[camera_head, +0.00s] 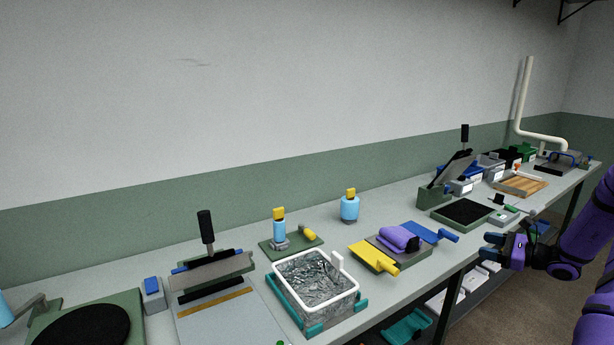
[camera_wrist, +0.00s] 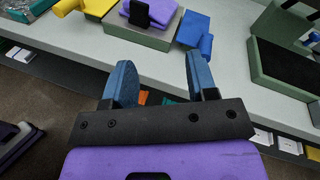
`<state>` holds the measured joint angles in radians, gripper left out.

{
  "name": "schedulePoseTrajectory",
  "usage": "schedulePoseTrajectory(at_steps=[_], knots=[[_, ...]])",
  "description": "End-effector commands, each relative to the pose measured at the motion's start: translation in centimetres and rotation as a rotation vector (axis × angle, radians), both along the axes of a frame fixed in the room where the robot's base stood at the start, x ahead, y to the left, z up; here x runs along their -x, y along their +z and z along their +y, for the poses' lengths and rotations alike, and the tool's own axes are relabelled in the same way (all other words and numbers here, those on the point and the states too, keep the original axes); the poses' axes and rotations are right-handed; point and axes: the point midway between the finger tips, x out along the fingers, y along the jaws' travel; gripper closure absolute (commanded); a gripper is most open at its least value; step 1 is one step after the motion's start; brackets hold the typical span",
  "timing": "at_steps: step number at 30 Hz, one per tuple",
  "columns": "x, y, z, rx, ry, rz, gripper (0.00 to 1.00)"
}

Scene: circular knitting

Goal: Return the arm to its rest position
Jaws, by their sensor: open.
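My purple arm (camera_head: 590,240) comes in at the right edge of the head view. My gripper (camera_head: 490,245) is at its end, just in front of the workbench's front edge. In the wrist view my gripper (camera_wrist: 160,78) has its two blue fingers wide apart, with nothing between them. Beyond the fingertips are the bench edge and the green block with the purple roll (camera_wrist: 150,12). The gripper is apart from everything on the bench.
The long grey workbench (camera_head: 200,270) holds a white-rimmed tub (camera_head: 333,303), yellow (camera_head: 375,257) and blue (camera_head: 425,232) tools, light-blue bottles (camera_head: 349,208) and a black-padded tray (camera_head: 462,212). Below is a shelf with white boxes (camera_head: 475,281). Open floor (camera_head: 520,310) lies in front at right.

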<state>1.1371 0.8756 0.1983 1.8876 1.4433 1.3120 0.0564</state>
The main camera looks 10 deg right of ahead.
Motion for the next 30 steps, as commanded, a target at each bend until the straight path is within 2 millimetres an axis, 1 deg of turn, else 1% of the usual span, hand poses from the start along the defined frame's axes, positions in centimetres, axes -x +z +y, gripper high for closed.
schedulePoseTrajectory(at_steps=[1,5,7,12,14,15,21,26,30], knots=[[-0.5,1.2,1.2,0.032,0.04,0.004,0.47],[-1.3,4.5,5.3,0.136,0.169,0.022,0.47],[-1.5,6.4,7.9,0.203,0.248,0.033,0.47],[-1.1,10.6,13.9,0.371,0.433,0.05,0.47],[-0.7,11.9,16.0,0.433,0.495,0.054,0.47],[-0.4,12.8,17.3,0.475,0.536,0.054,0.47],[2.0,16.8,23.5,0.687,0.728,0.049,0.47],[4.6,19.5,27.8,0.862,0.866,0.032,0.47],[7.3,21.6,30.9,1.019,0.974,0.006,0.47]])
